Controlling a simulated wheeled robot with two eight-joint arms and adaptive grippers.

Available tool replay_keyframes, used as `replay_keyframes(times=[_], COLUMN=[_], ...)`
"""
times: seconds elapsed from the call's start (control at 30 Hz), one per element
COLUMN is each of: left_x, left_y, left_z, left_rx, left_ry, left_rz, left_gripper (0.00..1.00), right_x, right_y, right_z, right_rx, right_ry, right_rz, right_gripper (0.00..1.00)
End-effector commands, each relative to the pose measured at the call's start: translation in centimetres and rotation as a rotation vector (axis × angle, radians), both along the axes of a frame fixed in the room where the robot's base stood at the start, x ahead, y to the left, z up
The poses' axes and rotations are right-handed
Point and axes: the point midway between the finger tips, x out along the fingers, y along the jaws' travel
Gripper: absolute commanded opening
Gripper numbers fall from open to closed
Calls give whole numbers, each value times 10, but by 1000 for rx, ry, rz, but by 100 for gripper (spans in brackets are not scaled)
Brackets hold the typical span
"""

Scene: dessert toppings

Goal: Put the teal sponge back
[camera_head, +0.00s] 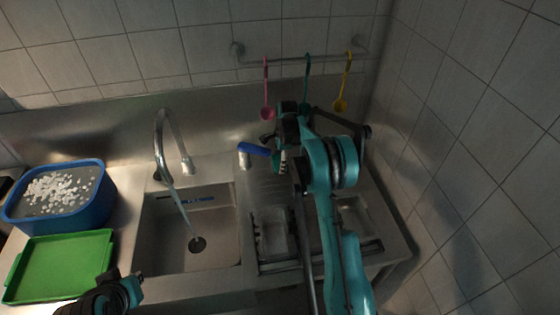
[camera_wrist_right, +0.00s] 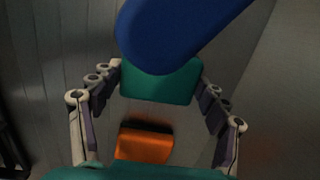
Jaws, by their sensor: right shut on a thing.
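The teal sponge (camera_wrist_right: 160,85) is between the fingers of my right gripper (camera_wrist_right: 155,100) in the right wrist view, and the gripper is shut on it. A blue rounded thing in the foreground hides its upper part. In the head view my right gripper (camera_head: 283,158) is over the counter right of the sink, next to a blue-handled tap; the sponge is mostly hidden there. My left gripper (camera_head: 108,292) is at the lower left by the green tray; its fingers cannot be made out.
The blue tap handle (camera_head: 255,149) is close beside the right gripper. An orange block (camera_wrist_right: 143,145) lies below the sponge. The sink (camera_head: 170,257) with a tall faucet (camera_head: 160,130), a green tray (camera_head: 60,268) and a blue tub (camera_head: 92,212) are left. Coloured spoons hang from a rail (camera_head: 290,61).

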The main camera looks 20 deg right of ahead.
Motion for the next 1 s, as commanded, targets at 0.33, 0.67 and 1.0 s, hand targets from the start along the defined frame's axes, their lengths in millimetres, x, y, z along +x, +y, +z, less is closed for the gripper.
replay_keyframes(times=[0.33,0.67,1.0], left_x=[0,0,0], left_y=[0,0,0], left_z=[-2,3,17], left_rx=[0,0,0], left_ry=[0,0,0], left_rz=[0,0,0], left_gripper=[0,0,0], right_x=[0,-1,-7], right_y=[0,-1,-6], right_z=[-2,9,81], right_rx=[0,0,0], right_ry=[0,0,0], right_rz=[0,0,-1], right_gripper=[96,96,96])
